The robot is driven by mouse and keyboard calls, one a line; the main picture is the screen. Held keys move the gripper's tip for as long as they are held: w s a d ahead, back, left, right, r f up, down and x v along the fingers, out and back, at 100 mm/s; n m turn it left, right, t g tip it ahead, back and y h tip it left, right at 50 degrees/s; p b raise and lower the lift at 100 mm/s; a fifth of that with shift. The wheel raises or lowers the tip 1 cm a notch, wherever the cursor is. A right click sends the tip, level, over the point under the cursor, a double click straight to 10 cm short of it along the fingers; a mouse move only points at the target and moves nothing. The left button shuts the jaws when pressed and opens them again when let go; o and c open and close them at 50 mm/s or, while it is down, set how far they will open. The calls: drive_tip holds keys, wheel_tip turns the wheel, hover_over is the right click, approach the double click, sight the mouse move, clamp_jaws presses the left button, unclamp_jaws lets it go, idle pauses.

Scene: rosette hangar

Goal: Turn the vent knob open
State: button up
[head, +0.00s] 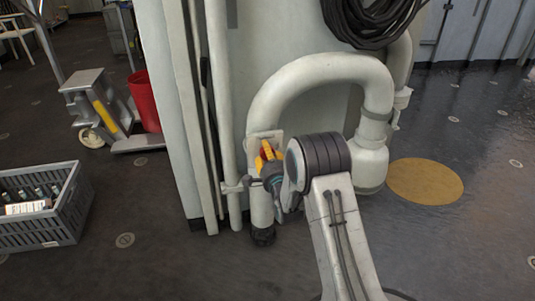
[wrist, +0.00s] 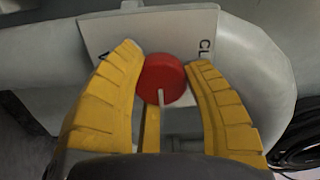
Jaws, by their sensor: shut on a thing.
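The vent knob (wrist: 162,79) is a round red knob with a pale pointer line, in the middle of the wrist view. It sits in front of a white label plate (wrist: 112,34) on a thick pale pipe; the letters "CL" show at the plate's right, and other lettering is mostly hidden by a finger. My gripper (wrist: 166,80) has yellow ribbed fingers, one on each side of the knob, shut on it. The pointer line runs down and slightly right in the picture. In the head view my gripper (head: 266,152) is at the pipe, with a little red of the knob visible.
The curved pale pipe (head: 310,70) stands before a pale wall block, with a coiled black hose (head: 372,18) above. A grey crate (head: 40,225) of bottles stands at left. A trolley (head: 95,105) and a red bin (head: 143,100) stand behind. Open floor lies right, around a yellow disc (head: 425,181).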

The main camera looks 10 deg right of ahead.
idle(0.4)
drive_tip(key=o, duration=1.2)
drive_tip(key=shift+s, duration=6)
